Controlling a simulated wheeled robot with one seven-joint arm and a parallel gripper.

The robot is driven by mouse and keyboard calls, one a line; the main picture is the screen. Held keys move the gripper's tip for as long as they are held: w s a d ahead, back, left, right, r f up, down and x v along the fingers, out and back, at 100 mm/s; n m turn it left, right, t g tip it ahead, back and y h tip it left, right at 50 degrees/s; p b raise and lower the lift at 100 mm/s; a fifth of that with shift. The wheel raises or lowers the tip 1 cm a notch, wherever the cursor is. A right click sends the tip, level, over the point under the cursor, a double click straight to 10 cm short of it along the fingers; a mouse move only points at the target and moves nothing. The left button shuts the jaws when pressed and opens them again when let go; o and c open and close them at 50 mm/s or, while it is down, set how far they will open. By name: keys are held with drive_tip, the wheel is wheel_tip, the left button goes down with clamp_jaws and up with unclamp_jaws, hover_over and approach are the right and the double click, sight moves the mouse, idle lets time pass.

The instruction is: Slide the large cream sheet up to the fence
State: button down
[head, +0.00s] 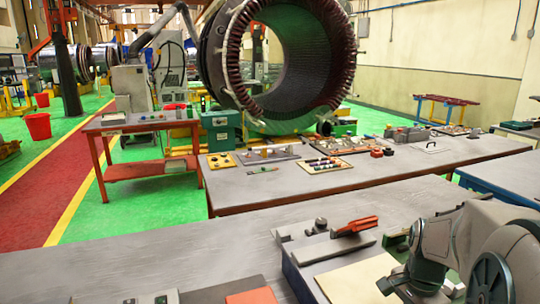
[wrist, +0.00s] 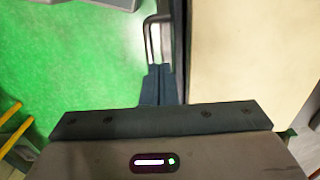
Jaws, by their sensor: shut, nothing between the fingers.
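The large cream sheet (head: 352,281) lies flat on a dark-edged board at the lower right of the head view. In the wrist view the sheet (wrist: 248,55) fills the upper right, with its straight left edge running up the picture. A grey metal bar, which looks like the fence (head: 332,246), lies across the board behind the sheet in the head view. My gripper (wrist: 160,70) is shut and empty. Its fingertips are left of the sheet's edge in the wrist view, apart from it in the picture. Whether they touch anything below is unclear.
A red-handled tool (head: 356,226) lies behind the bar. An orange block (head: 252,296) is on the near bench, left of the board. A bent metal handle (wrist: 152,38) stands just beyond my fingertips. Green floor (wrist: 75,65) shows to their left. The bench's left middle is clear.

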sight(384, 303)
drive_tip(key=shift+w+a+p, duration=0.15)
drive_tip(key=shift+w+a, duration=0.25)
drive_tip(key=shift+w, duration=0.7)
drive_tip(key=shift+w+a+p, duration=0.2)
drive_tip(key=shift+w+a, duration=0.2)
drive_tip(key=shift+w, duration=0.75)
drive_tip(key=shift+w+a+p, duration=0.15)
drive_tip(key=shift+w+a, duration=0.25)
drive_tip(key=shift+w, duration=0.7)
drive_tip(key=shift+s, duration=0.15)
drive_tip(key=shift+s+d, duration=0.35)
drive_tip(key=shift+s, duration=0.45)
wheel_tip(384, 303, up, 8)
drive_tip(key=p, duration=0.6)
